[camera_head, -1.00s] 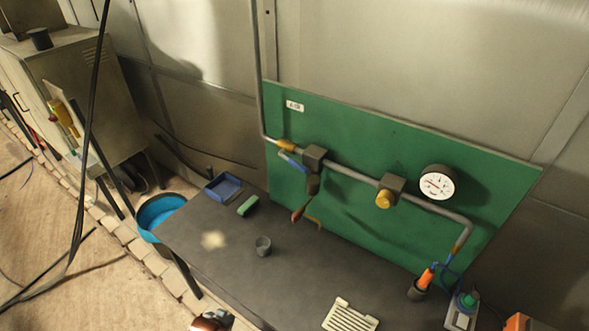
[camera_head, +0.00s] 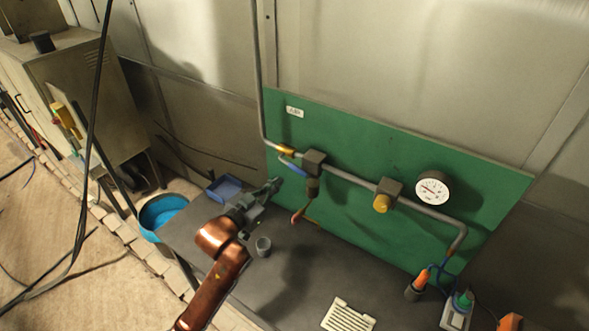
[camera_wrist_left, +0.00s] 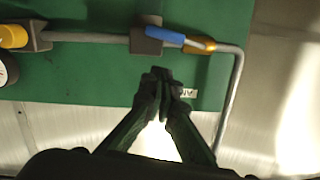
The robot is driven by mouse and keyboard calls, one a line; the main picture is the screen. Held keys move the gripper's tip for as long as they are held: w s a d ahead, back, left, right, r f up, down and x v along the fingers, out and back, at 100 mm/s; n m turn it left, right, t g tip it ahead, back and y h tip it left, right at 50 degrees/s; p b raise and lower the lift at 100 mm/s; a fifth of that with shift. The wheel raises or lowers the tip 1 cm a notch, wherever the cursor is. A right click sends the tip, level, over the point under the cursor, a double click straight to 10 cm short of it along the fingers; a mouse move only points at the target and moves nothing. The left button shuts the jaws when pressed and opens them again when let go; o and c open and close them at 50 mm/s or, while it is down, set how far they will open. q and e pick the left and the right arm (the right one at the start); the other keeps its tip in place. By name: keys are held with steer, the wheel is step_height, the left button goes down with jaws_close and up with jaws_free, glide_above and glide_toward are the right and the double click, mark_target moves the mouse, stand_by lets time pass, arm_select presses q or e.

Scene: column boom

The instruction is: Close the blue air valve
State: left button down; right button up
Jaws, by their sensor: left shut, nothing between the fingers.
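The blue valve lever (camera_head: 293,168) is on the grey pipe at the upper left of the green panel (camera_head: 375,155), next to a brass fitting (camera_head: 285,150). It lies roughly along the pipe, slightly angled. In the left wrist view the blue lever (camera_wrist_left: 165,36) runs from the brass body (camera_wrist_left: 201,44) toward a dark block on the pipe. My left gripper (camera_head: 277,183) is shut and empty, just below and left of the lever in the head view. Its closed fingertips (camera_wrist_left: 160,76) appear apart from the lever in the wrist view. My right gripper is not in view.
A dark block (camera_head: 314,163) with hanging parts sits beside the lever. A yellow knob (camera_head: 381,203) and a pressure gauge (camera_head: 432,188) are farther right. A white label (camera_wrist_left: 187,93) is near the fingertips.

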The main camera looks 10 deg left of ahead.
arm_select(q)
steer(key=p+x, duration=0.1)
steer(key=x, duration=0.2)
steer(key=p+x, duration=0.1)
steer(key=x, duration=0.3)
steer(key=p+x, duration=0.1)
steer(key=x, duration=0.2)
steer(key=shift+w+d+r, duration=0.15)
steer(key=shift+w+d, duration=0.15)
steer(key=shift+d, duration=0.05)
steer(key=shift+w+a+f+p, duration=0.15)
steer(key=shift+f+p, duration=0.15)
steer(key=shift+f, duration=0.5)
steer(key=shift+f, duration=0.1)
